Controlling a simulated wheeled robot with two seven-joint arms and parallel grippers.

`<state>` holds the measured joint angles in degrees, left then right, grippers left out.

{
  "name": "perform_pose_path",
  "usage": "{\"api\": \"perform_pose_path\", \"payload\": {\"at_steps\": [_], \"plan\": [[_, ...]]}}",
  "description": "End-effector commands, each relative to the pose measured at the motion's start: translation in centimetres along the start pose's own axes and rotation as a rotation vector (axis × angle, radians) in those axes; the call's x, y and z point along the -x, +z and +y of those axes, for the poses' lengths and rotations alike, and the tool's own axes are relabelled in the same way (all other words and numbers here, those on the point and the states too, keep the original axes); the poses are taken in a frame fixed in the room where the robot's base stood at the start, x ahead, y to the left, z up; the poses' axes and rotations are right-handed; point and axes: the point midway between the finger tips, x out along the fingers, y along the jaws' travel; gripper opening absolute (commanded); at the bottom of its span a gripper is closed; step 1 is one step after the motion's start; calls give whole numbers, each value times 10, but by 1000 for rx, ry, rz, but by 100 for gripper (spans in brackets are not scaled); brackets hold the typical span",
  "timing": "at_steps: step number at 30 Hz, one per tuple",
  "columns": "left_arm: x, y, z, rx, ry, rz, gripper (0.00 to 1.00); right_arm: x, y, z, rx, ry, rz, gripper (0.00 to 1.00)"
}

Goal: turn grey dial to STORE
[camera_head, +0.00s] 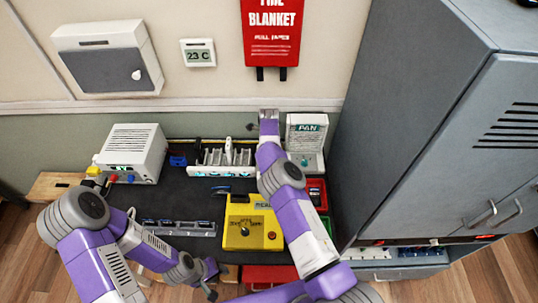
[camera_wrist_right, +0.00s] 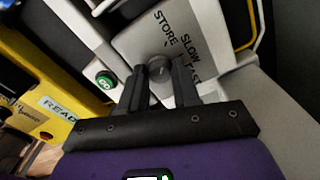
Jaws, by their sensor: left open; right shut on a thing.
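The grey dial (camera_wrist_right: 160,66) sits on a light grey panel (camera_wrist_right: 130,42) marked STORE, SLOW and FAST in the right wrist view. STORE is printed above the dial, SLOW and FAST to its right. My right gripper (camera_wrist_right: 160,80) is shut on the dial, one finger on each side. Which mark the dial points to is not clear. In the head view my right gripper (camera_head: 267,118) is at the back of the bench and I cannot make out the dial. My left gripper (camera_head: 209,280) is open and empty, low at the bench's front edge.
A green button (camera_wrist_right: 106,79) is left of the dial. A yellow box (camera_head: 240,238) with its own black knob stands mid-bench. A white slotted rack (camera_head: 222,170), a PAN unit (camera_head: 306,125), a white vented box (camera_head: 135,145) and a grey cabinet (camera_head: 410,130) surround the work area.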

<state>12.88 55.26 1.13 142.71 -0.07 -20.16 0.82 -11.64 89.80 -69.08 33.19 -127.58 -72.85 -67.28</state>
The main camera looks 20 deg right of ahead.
Motion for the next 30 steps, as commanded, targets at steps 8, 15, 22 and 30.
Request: {"api": "perform_pose_path", "payload": {"at_steps": [8, 15, 22, 30], "plan": [[0, 0, 0, 0, 0, 0, 43, 0, 0, 0, 0, 0, 1, 56], [0, 0, 0, 0, 0, 0, 43, 0, 0, 0, -1, 0, 0, 56], [2, 0, 1, 0, 0, 0, 43, 25, 1, 0, -1, -2, -1, 56], [3, 0, 1, 0, 0, 0, 43, 66, 0, 0, 0, -1, -2, 56]]}}
